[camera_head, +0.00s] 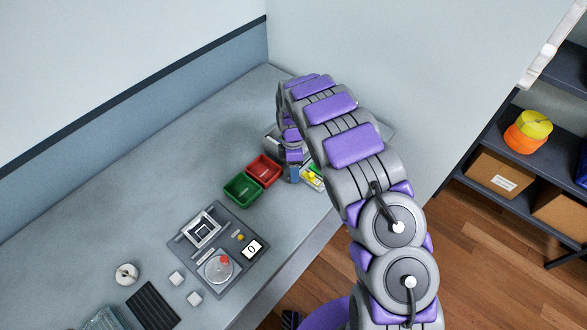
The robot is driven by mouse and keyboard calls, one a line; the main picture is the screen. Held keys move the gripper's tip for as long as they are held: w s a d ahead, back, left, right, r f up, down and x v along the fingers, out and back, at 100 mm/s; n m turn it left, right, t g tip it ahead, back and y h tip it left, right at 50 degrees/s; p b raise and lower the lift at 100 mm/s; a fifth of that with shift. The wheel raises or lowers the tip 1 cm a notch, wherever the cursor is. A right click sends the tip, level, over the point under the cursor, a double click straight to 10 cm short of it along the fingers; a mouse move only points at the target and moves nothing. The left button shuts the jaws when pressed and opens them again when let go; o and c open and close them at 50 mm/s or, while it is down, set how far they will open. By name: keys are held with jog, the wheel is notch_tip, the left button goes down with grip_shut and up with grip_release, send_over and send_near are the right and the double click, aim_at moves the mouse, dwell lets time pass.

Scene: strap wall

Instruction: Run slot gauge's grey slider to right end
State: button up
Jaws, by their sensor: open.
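A dark grey panel (248,276) lies on the bench at lower centre. It carries a square frame, a clear dial with a red part, a small display reading 0 and small slot-like parts. I cannot tell for sure which part is the slot gauge or its grey slider. My gripper (292,170) points down near the bench's right edge, beyond the red bin, well away from this panel. It is open, but its fingertips are small and partly hidden by my arm. A green, yellow and white item (313,178) is beside it, partly covered by my arm.
A green bin (242,190) and a red bin (263,170) stand between the panel and my gripper. White blocks (177,278), a round white item (126,273) and a black ribbed pad (152,305) lie at lower left. The bench's left side is clear. Shelves stand at right.

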jog(key=shift+c, duration=0.4)
grip_shut()
